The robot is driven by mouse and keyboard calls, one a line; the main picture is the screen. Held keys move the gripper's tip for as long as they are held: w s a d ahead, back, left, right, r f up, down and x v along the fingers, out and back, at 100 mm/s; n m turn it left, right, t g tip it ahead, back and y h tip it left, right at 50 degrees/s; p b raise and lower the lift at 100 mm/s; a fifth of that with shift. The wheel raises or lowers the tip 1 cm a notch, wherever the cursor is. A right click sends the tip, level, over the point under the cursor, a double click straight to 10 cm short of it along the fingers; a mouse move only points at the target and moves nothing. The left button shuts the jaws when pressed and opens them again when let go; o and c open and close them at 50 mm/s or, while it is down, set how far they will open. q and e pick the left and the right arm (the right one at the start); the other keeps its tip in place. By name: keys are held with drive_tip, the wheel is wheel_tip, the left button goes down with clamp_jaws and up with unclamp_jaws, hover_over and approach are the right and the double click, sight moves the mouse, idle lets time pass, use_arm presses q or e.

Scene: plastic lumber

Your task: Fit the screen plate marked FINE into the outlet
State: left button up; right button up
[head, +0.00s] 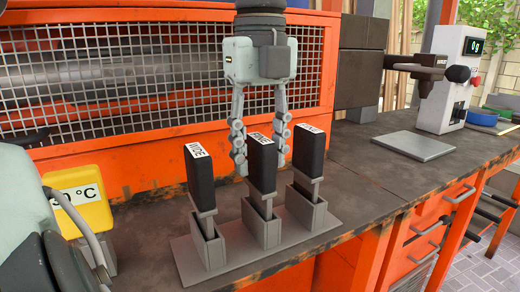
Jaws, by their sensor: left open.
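Three dark plates stand upright in a grey rack (238,262), each in its own slotted holder with a white label on top. The middle plate (262,170) has a label that seems to read FINE, though it is small. The left plate (200,182) has a different label, perhaps WIDE. The right plate (310,160) has a label too small to read. My left gripper (261,163) points down, open, with one finger showing on each side of the middle plate, which partly hides the space between them. Contact cannot be told. My right gripper is out of view. I cannot make out the outlet for certain.
An orange machine with a wire mesh guard (130,75) stands behind the bench. A dark block (362,65) is at its right end. A yellow °C display (82,205) stands left of the rack. A grey plate (413,145) and a white digital device (447,80) are at right.

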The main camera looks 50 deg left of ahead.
use_arm(q)
drive_tip(key=r, duration=0.7)
drive_tip(key=shift+s+r, duration=0.3)
drive_tip(key=shift+r, duration=0.1)
